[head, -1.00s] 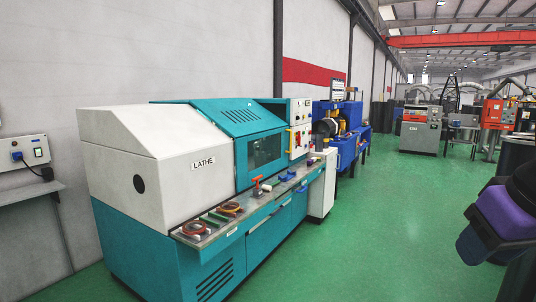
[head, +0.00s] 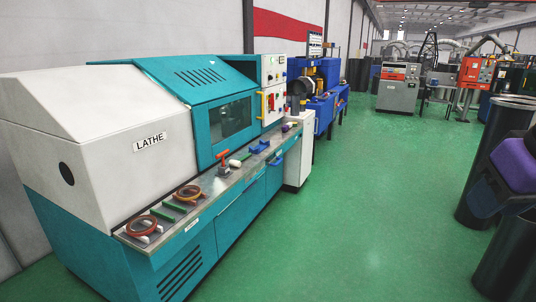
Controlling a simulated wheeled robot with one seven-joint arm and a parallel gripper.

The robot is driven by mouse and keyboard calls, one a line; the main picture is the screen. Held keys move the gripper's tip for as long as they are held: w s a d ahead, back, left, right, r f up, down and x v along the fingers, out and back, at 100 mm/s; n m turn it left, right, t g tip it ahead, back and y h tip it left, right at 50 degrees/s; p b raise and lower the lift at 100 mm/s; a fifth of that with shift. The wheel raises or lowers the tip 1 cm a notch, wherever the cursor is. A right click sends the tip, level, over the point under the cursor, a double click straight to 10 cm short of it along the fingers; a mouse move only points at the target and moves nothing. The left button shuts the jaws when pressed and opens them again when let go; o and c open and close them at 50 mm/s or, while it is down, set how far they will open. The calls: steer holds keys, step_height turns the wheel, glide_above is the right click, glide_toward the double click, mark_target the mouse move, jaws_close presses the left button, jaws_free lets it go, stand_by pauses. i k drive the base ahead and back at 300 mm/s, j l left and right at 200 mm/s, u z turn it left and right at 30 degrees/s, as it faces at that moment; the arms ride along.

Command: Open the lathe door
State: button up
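The lathe (head: 145,140), white at the left end and teal along the rest, stands against the wall at the left. The lathe door (head: 190,92) is teal with a dark window (head: 231,119) and looks shut. A thin yellow upright bar (head: 263,106) shows at the door's right edge, beside the control panel (head: 273,101); I cannot tell whether it is the handle. My gripper is not in view. A purple and dark part at the right edge looks like my own arm, well away from the door.
A work ledge (head: 212,190) in front of the door carries orange rings, green bars and small tools. Dark cylinders (head: 482,170) stand at the right. Blue machines (head: 318,95) stand beyond the lathe. The green floor (head: 350,200) between is clear.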

mark_target(205, 83)
steer(key=i, duration=2)
steer(key=i+l+u, duration=0.15)
steer(key=i, duration=0.35)
steer(key=i+l+u, duration=0.15)
steer(key=i, duration=0.35)
steer(key=i+l+u, duration=0.15)
steer(key=i, duration=0.35)
steer(key=i+l+u, duration=0.15)
steer(key=i, duration=0.3)
steer(key=l, duration=0.1)
